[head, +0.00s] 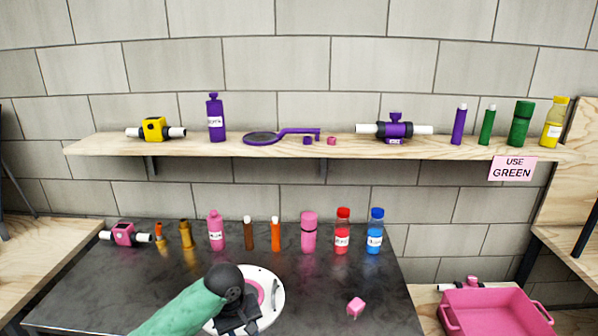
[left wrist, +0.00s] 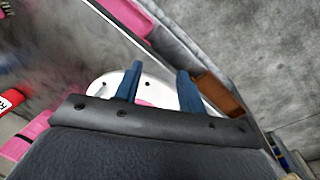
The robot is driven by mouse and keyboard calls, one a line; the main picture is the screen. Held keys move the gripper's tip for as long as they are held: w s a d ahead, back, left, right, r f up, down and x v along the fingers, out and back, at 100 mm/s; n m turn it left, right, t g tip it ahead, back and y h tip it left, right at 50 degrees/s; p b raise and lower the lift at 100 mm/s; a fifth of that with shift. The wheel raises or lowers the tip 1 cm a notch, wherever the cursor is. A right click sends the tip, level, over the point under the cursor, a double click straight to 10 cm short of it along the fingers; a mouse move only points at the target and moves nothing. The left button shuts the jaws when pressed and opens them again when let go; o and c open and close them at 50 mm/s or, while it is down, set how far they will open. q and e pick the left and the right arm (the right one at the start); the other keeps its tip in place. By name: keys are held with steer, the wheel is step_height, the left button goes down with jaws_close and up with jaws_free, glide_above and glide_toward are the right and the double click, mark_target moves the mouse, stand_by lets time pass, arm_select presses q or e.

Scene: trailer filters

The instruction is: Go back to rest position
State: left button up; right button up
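My left gripper (head: 238,316) reaches in from the bottom left on a green arm. It is over a white round plate (head: 275,312) with a pink ring, on the dark table. In the left wrist view the blue fingers of my left gripper (left wrist: 160,72) stand apart, with nothing visible held between them. The white plate (left wrist: 150,92) shows behind them. A brown object (left wrist: 218,93) is beside the right finger. In the head view the fingertips are hard to make out, and whether they touch the plate cannot be told. My right gripper is not in view.
Bottles and tubes, such as a pink bottle (head: 216,232), line the back of the dark table (head: 105,287). A pink crate (head: 495,316) stands lower right. The wooden shelf (head: 200,149) holds more items. A sign (head: 512,168) reads "USE GREEN".

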arm_select(q)
steer(key=s+d+f+m+t+h, duration=0.1)
steer(key=s+f+m, duration=0.15)
steer(key=s, duration=0.35)
steer(key=s+d+f+m+t+h, duration=0.1)
steer(key=s+d+f+m, duration=0.1)
steer(key=s+f, duration=0.35)
steer(key=s+a+f+m+y, duration=0.1)
steer(key=s+a+y, duration=0.1)
steer(key=s+a, duration=0.5)
steer(key=s+a+f+m+y, duration=0.15)
steer(key=s+a, duration=0.25)
steer(key=s, duration=0.6)
steer(key=s+d+f, duration=0.1)
steer(key=s+f, duration=0.2)
steer(key=f, duration=1.9)
steer(key=s+d+f+g, duration=0.1)
steer(key=s+d+f, duration=0.1)
steer(key=f, duration=2)
steer(key=shift+s+f+h, duration=0.25)
steer(key=shift+s+h, duration=0.1)
steer(key=shift+s, duration=0.1)
steer(key=shift+w, duration=0.15)
